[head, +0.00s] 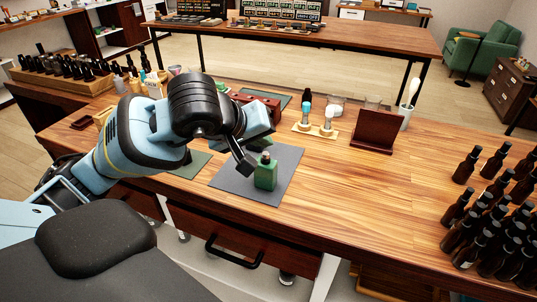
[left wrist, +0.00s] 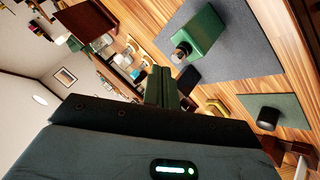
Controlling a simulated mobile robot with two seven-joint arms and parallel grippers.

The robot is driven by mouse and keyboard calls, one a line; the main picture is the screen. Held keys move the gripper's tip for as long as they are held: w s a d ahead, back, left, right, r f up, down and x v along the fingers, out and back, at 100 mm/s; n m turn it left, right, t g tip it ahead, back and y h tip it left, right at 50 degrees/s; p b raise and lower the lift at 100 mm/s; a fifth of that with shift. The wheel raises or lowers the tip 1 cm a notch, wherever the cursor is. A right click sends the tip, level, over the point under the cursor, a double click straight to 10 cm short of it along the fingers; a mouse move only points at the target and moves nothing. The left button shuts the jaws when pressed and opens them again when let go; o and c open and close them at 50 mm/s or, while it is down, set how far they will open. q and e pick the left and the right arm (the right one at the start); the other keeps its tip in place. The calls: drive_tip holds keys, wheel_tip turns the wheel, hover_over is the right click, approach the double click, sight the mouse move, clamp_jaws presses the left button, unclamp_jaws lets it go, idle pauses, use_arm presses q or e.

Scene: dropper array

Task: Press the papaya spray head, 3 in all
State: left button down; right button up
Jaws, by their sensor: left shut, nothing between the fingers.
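A square green bottle (head: 265,176) stands upright on a dark grey mat (head: 232,182), with a small spray head (head: 266,157) on top. The head's colour is too small to tell as papaya. In the left wrist view the green bottle (left wrist: 204,30) appears tilted by the camera, with its head (left wrist: 181,53) towards my gripper. My left gripper (head: 247,164) is shut and empty, just left of the spray head at about its height in the head view. I cannot tell whether they touch. My right gripper is not in view.
A small wooden stand (head: 315,131) with light-topped droppers and a dark red-brown stand (head: 375,131) sit behind the mat. Many dark bottles (head: 492,215) crowd the right edge. A green mat (head: 190,165) lies under my left arm. The wood between mat and bottles is clear.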

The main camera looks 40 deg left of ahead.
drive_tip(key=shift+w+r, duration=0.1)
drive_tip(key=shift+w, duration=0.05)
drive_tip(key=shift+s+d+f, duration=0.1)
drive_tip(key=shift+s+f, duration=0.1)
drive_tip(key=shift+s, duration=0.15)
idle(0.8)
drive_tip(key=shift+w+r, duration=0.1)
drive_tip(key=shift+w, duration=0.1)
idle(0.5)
use_arm(q)
drive_tip(key=shift+f, duration=0.1)
drive_tip(key=shift+f+b, duration=0.35)
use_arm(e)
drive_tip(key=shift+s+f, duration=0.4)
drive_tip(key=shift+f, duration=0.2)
use_arm(q)
drive_tip(key=shift+f+b, duration=0.3)
drive_tip(key=shift+f, duration=0.15)
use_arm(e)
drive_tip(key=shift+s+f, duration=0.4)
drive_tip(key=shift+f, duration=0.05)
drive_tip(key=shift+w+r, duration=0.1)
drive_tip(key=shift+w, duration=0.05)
use_arm(q)
drive_tip(key=shift+r+p, duration=0.45)
drive_tip(key=shift+r, duration=0.45)
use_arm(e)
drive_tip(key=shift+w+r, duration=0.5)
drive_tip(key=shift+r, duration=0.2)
